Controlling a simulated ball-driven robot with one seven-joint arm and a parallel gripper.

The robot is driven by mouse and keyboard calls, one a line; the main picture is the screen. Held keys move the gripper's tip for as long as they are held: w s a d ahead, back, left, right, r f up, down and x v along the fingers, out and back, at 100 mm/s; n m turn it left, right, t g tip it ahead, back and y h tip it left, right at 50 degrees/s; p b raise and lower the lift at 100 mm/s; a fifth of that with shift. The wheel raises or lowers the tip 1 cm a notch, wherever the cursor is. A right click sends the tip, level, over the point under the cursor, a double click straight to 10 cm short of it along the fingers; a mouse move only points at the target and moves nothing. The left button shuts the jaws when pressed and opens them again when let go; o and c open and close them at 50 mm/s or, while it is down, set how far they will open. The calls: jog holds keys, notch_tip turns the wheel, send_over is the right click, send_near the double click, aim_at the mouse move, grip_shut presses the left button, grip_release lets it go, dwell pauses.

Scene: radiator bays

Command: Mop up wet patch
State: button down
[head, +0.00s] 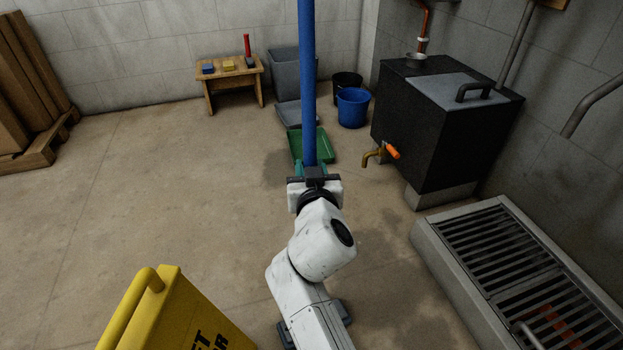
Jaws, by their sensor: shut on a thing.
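My gripper (315,171) is in the middle of the head view, shut on a blue pole (307,80). The pole stands nearly upright in the picture and runs out of the top edge, so its upper end is out of view. Its lower end is hidden at the gripper, and no mop head shows. A dark wet-looking patch (278,166) lies on the concrete floor, left of the green tray (323,150) and beyond my gripper. The pole and gripper hide part of that area. Fainter dark marks show on the floor right of my arm.
A black tank (425,130) with a brass tap (372,156) stands right. A floor grating (500,250) is lower right, a yellow sign (180,315) lower left. A wooden bench (230,76), grey bin (283,75) and blue bucket (353,106) stand behind.

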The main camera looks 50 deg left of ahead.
aim_at(310, 140)
jog(key=shift+w+a+r, duration=0.1)
jog(key=shift+w+a, duration=0.15)
jog(key=shift+a, duration=0.15)
notch_tip(310, 140, up, 7)
jog(key=p, duration=0.6)
dwell(0.3)
